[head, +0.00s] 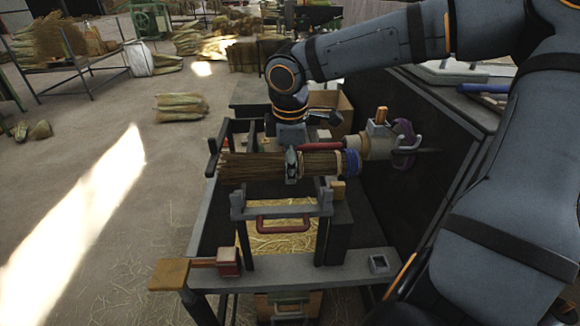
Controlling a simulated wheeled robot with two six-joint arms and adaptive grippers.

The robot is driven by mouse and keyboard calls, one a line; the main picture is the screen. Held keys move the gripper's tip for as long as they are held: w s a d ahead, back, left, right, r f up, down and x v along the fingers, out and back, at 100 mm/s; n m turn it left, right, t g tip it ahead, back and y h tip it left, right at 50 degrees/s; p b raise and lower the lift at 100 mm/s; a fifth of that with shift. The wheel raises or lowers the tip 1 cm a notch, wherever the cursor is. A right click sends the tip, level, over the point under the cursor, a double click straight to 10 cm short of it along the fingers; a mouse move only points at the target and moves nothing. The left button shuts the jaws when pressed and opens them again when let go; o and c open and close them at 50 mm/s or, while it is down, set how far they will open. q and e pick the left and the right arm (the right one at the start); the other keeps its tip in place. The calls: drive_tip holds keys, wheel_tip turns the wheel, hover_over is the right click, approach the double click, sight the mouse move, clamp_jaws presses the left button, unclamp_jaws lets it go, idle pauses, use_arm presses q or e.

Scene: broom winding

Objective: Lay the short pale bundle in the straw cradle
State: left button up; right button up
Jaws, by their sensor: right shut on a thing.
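My right gripper (291,166) reaches down from above and is shut on a straw bundle (250,167) near its middle. The bundle lies level, loose brown straw ends to the left and a bound part to the right with a blue band (351,162). It looks more brown than pale here. Below and in front of it is a frame with two notched grey posts, which looks like the straw cradle (283,211). I cannot tell whether the bundle touches the frame. My left gripper is not in view.
A winding head (380,147) with a purple wheel stands at the bundle's right end. A red handle (283,226) and a red block (228,262) sit on the bench's near side. Pale bundles (181,107) lie on the floor at the left, which is mostly clear.

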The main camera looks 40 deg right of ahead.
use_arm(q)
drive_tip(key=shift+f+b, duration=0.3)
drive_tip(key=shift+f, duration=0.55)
use_arm(e)
wheel_tip(320, 180, down, 5)
drive_tip(key=shift+r, duration=0.1)
drive_tip(key=o, duration=1.2)
drive_tip(key=r, duration=0.5)
drive_tip(key=s+a+r, duration=0.1)
drive_tip(key=r, duration=0.1)
drive_tip(key=shift+r, duration=0.25)
